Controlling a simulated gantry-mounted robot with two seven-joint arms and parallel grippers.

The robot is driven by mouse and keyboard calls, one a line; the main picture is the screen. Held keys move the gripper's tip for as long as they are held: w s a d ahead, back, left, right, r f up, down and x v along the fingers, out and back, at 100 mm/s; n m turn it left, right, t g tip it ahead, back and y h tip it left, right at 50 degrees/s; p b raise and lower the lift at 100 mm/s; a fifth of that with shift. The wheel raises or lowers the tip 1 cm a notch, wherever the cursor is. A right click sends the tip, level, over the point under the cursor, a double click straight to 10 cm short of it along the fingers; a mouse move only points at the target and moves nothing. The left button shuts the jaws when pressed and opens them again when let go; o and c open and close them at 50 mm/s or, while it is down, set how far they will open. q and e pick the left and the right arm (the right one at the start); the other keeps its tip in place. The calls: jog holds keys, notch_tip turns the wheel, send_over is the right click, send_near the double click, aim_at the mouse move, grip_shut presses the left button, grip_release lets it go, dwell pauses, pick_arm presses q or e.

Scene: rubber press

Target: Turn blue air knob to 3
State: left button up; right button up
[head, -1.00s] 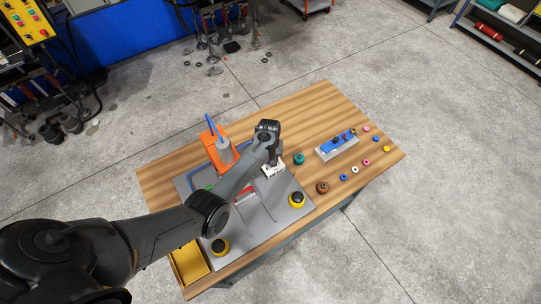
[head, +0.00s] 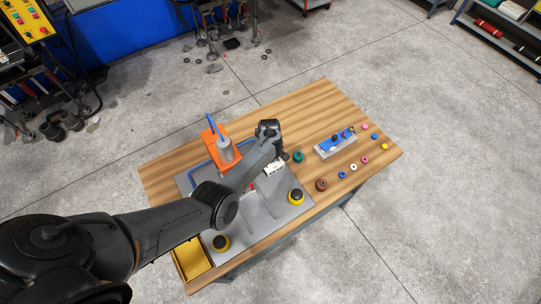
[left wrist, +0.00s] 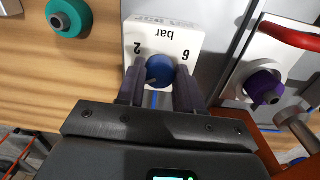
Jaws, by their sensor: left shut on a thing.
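The blue air knob (left wrist: 160,69) sits on a white block (left wrist: 190,37) marked "2", "6" and "bar", which appears upside down in the left wrist view. My left gripper (left wrist: 161,76) is shut on the knob, one dark finger on each side. The knob's exact setting cannot be read. In the head view the white block (head: 276,169) shows beside my left wrist, and the arm hides the knob. My right gripper is not in view.
A purple knob (left wrist: 264,86) on a pale plate and a red handle (left wrist: 291,37) are close on the right in the wrist view. A teal round part (left wrist: 68,17) lies on the wooden table at left.

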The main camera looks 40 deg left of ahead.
pick_arm(q)
jog(key=shift+f, duration=0.1)
jog(key=o, duration=1)
jog(key=shift+o, duration=0.2)
notch_tip(320, 180, up, 11)
jog(key=p, duration=0.2)
jog(key=shift+s, duration=0.15)
jog(key=shift+a, duration=0.1)
